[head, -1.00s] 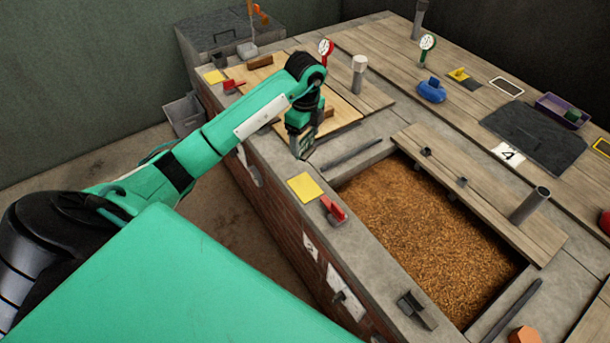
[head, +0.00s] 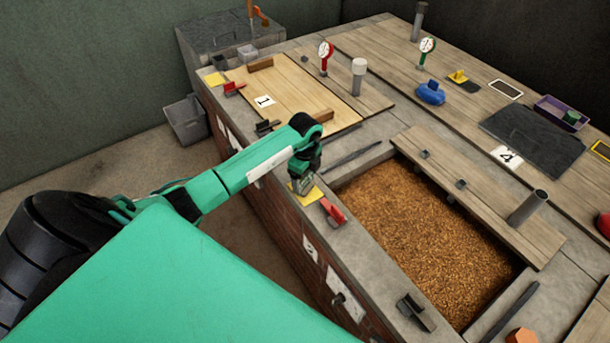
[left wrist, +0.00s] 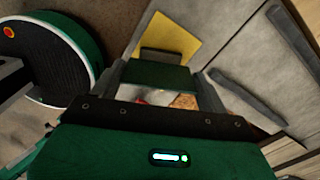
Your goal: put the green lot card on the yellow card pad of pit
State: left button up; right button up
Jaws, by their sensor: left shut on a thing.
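My left gripper (head: 302,185) is low over the yellow card pad (head: 313,197) on the wall ledge beside the open grain pit, and hides part of that pad. It is shut on a dark green flat piece, which seems to be the green lot card (left wrist: 160,76) and shows between the fingers in the left wrist view. The yellow pad (left wrist: 178,35) shows just beyond the fingers there. I cannot tell whether the card touches the pad. Another yellow pad (head: 213,79) lies at the far left corner, by the covered pit marked 1. My right gripper is not in view.
A red clip-like block (head: 332,211) stands close to the right of the pad. The grain pit (head: 420,225) lies open beyond the ledge. A dark bar (head: 352,154) lies behind the gripper. A dark bracket (head: 415,312) stands farther along the ledge.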

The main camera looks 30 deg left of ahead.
aim_at(306, 176)
pick_arm(q)
jog(key=shift+f, duration=0.1)
jog(key=o, duration=1)
jog(key=shift+c, duration=0.2)
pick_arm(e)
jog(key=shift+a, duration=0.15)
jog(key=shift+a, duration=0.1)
pick_arm(q)
jog(key=shift+r, duration=0.3)
notch_tip(306, 176, up, 12)
jog(key=b, duration=0.1)
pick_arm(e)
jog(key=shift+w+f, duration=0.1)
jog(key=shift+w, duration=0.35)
pick_arm(q)
jog(key=shift+d+f, duration=0.15)
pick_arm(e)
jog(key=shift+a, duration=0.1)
